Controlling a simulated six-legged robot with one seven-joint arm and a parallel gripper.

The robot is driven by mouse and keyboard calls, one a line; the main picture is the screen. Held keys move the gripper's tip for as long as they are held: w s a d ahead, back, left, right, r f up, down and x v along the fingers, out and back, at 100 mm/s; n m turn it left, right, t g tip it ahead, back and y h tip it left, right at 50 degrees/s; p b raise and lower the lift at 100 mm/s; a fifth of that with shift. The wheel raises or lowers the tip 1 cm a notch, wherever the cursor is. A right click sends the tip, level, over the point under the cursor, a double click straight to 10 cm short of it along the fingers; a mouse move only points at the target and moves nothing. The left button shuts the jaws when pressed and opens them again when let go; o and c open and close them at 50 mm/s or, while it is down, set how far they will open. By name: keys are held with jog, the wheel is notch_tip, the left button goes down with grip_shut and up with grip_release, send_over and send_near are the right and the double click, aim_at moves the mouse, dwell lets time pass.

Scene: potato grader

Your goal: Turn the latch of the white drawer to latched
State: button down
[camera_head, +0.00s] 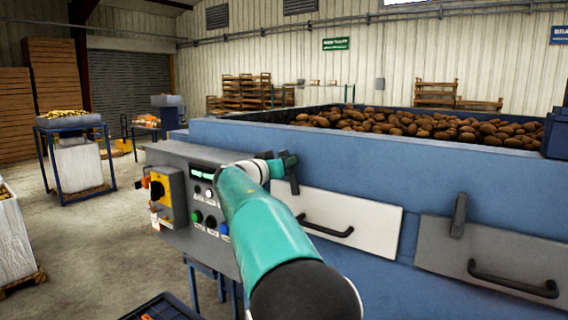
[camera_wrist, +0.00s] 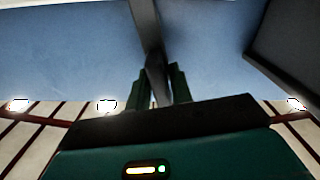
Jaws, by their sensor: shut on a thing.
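The white drawer (camera_head: 370,222) is set in the blue grader front and looks closed, with a black bar handle (camera_head: 325,228). Its latch (camera_head: 292,178) is a dark bar near the drawer's upper left corner. It stands near upright, tilted slightly, with its lower end over the drawer's top edge. My gripper (camera_head: 284,163) is at the latch's upper part. In the wrist view, my gripper's two fingers (camera_wrist: 160,88) are closed around the dark latch bar (camera_wrist: 147,35), one on each side. My arm hides the drawer's lower left surroundings.
A grey drawer (camera_head: 500,250) with its own upright latch (camera_head: 459,214) and handle is at right. A control panel (camera_head: 180,165) with coloured buttons and a yellow switch box (camera_head: 167,195) is left of my arm. Potatoes (camera_head: 420,125) fill the bin above.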

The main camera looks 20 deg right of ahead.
jog(key=shift+a+r+m, duration=0.1)
jog(key=shift+m, duration=1.1)
jog(key=c, duration=1.4)
grip_release()
jog(key=v, duration=1.3)
jog(key=shift+s+a, duration=0.25)
jog(key=shift+a, duration=0.05)
